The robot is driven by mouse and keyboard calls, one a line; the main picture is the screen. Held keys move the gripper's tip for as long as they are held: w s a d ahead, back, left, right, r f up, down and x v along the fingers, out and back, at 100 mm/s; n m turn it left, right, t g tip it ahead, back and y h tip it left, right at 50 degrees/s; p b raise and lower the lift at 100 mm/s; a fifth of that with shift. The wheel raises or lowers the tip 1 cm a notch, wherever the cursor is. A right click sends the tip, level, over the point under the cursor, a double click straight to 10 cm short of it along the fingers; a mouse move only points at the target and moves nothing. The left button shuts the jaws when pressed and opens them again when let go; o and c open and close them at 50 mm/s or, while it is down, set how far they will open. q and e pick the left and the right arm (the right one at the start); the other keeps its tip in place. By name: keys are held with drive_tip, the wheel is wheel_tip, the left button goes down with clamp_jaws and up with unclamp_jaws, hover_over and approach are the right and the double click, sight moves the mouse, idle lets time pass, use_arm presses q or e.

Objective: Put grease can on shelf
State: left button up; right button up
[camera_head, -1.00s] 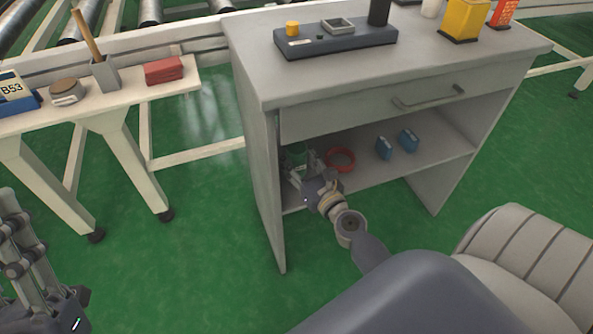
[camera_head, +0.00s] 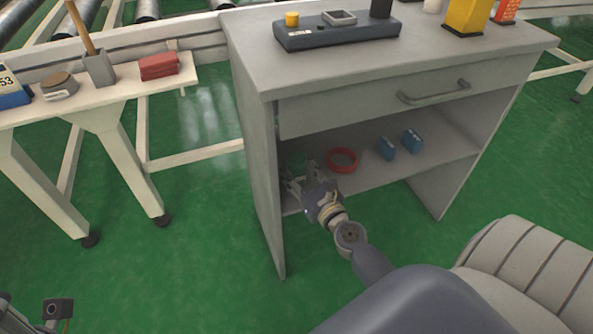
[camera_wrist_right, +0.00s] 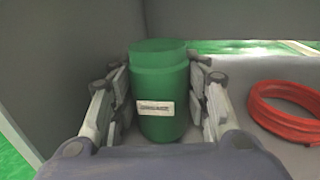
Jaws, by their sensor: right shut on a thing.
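The grease can is a green can with a stepped lid and a small pale label. It stands upright between the fingers in the right wrist view (camera_wrist_right: 160,88), and a bit of its green top shows in the head view (camera_head: 296,160). My right gripper (camera_head: 299,172) is shut on it, at the left end of the shelf (camera_head: 375,172) inside the grey cabinet.
A red ring (camera_head: 342,160) lies on the shelf right of the can. The cabinet's left wall (camera_head: 258,165) is close to my gripper.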

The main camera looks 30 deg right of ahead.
drive_tip(key=shift+f, duration=0.15)
drive_tip(key=o, duration=1.2)
drive_tip(key=shift+o, duration=0.2)
